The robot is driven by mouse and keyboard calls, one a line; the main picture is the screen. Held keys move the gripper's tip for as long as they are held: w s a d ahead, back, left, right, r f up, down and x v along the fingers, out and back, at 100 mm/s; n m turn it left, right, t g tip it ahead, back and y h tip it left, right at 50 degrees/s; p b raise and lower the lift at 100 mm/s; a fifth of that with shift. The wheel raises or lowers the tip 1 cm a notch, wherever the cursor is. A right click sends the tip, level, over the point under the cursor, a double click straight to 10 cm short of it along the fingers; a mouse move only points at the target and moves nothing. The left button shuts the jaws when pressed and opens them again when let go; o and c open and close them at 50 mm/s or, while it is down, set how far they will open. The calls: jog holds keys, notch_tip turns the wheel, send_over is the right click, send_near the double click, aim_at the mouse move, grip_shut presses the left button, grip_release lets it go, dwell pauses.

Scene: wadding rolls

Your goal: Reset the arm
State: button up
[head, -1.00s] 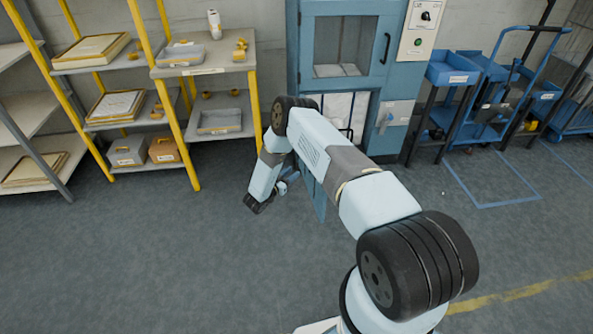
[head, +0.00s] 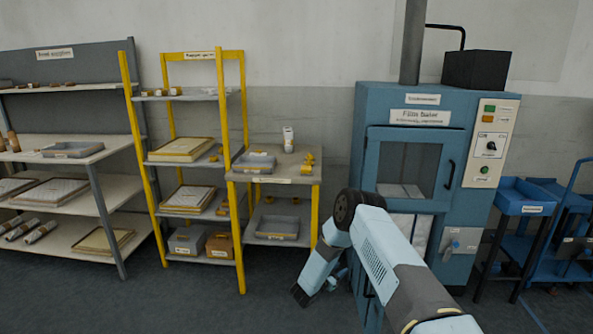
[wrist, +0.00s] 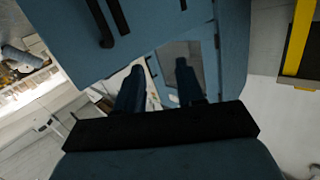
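My arm (head: 388,262) reaches in from the lower right in the head view, bent at the elbow, with its forearm hanging down. My gripper (head: 300,295) points down at the lower end, in front of the blue cabinet and shelves. In the wrist view my gripper (wrist: 158,78) has two dark fingers standing apart. Nothing is seen held between them. Blue panels show behind the fingers.
A blue cabinet (head: 373,150) with a glass door stands behind my arm. Yellow-framed shelves (head: 229,150) with trays and boxes and a grey shelf unit (head: 103,210) stand left. A blue cart (head: 525,193) stands right. Floor (head: 190,312) at lower left is clear.

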jog(key=w+a+r+n+t+y, duration=0.1)
jog(key=w+a+r+y, duration=0.2)
jog(key=r, duration=0.9)
jog(key=w+r+n+t+y, duration=0.1)
jog(key=w+r+n+y, duration=0.3)
jog(key=r, duration=0.7)
jog(key=s+a+r+n+y, duration=0.1)
jog(key=s+r+y, duration=0.25)
jog(key=r, duration=0.75)
jog(key=s+a+r+n+y, duration=0.15)
jog(key=s+r, duration=0.25)
jog(key=r, duration=0.7)
jog(key=s+d+r+n+g+y, duration=0.1)
jog(key=s+d+r+g, duration=0.1)
jog(key=s+r, duration=0.6)
jog(key=s+d+r+n+g+y, duration=0.15)
jog(key=s+r, duration=0.25)
jog(key=s, duration=0.8)
jog(key=s+d+g+h, duration=0.1)
jog(key=s+d+g, duration=0.1)
jog(key=s, duration=1.3)
jog(key=s+d+g+h, duration=0.1)
jog(key=s+d, duration=0.4)
jog(key=s, duration=1.1)
jog(key=shift+s+f+g, duration=0.2)
jog(key=shift+f+g, duration=0.25)
jog(key=shift+g, duration=0.3)
jog(key=shift+d+h, duration=0.1)
jog(key=shift+h, duration=0.15)
